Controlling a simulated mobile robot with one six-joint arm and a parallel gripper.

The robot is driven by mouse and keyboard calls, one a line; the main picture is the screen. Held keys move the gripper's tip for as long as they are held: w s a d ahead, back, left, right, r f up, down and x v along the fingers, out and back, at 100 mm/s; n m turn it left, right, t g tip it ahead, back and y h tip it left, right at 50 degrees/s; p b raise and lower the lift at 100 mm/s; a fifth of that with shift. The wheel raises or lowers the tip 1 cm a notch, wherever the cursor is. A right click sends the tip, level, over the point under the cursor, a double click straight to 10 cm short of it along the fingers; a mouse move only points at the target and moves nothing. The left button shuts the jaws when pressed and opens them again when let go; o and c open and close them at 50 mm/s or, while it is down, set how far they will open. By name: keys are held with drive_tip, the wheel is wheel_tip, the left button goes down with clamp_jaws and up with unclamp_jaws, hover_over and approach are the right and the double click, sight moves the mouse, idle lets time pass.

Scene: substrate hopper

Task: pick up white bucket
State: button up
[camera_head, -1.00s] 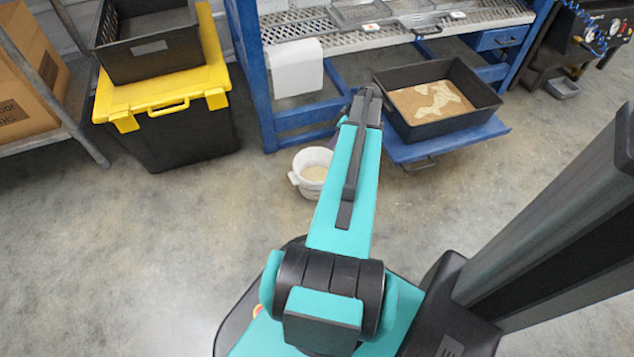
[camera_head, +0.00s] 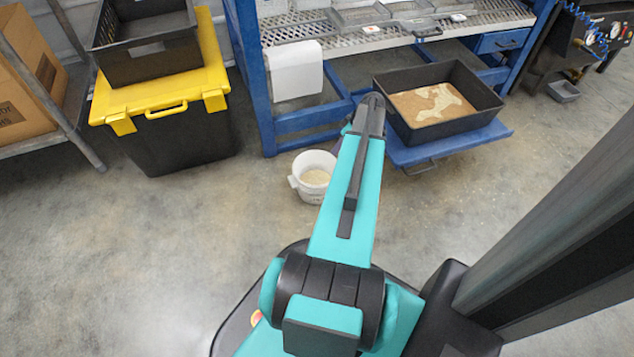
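The white bucket (camera_head: 303,188) stands upright on the concrete floor, just left of my teal arm and in front of the blue bench frame. Pale tan material shows inside it. My arm partly covers its right side. The arm reaches away past the bucket towards the bench. My gripper is hidden behind the far end of the arm, so its fingers and its distance from the bucket cannot be seen.
A black tray (camera_head: 490,100) with brown and pale substrate sits on a low blue shelf (camera_head: 470,140) right of the arm's end. A black bin with a yellow lid (camera_head: 200,95) stands at left, with a black crate (camera_head: 150,55) on top. Floor left of the bucket is clear.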

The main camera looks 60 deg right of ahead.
drive_tip(key=b, duration=0.1)
hover_over(328, 161)
drive_tip(key=s, duration=0.2)
drive_tip(key=shift+d+f, duration=0.2)
drive_tip(key=shift+f, duration=0.9)
drive_tip(key=shift+d+f, duration=0.15)
drive_tip(key=shift+f, duration=0.9)
drive_tip(key=shift+f, duration=0.1)
drive_tip(key=shift+w+b+x, duration=0.1)
drive_tip(key=shift+b+x, duration=0.85)
drive_tip(key=shift+x, duration=0.3)
drive_tip(key=shift+w+b+x, duration=0.15)
drive_tip(key=shift+b+x, duration=0.8)
drive_tip(key=shift+x, duration=0.35)
clamp_jaws()
drive_tip(key=shift+r, duration=0.2)
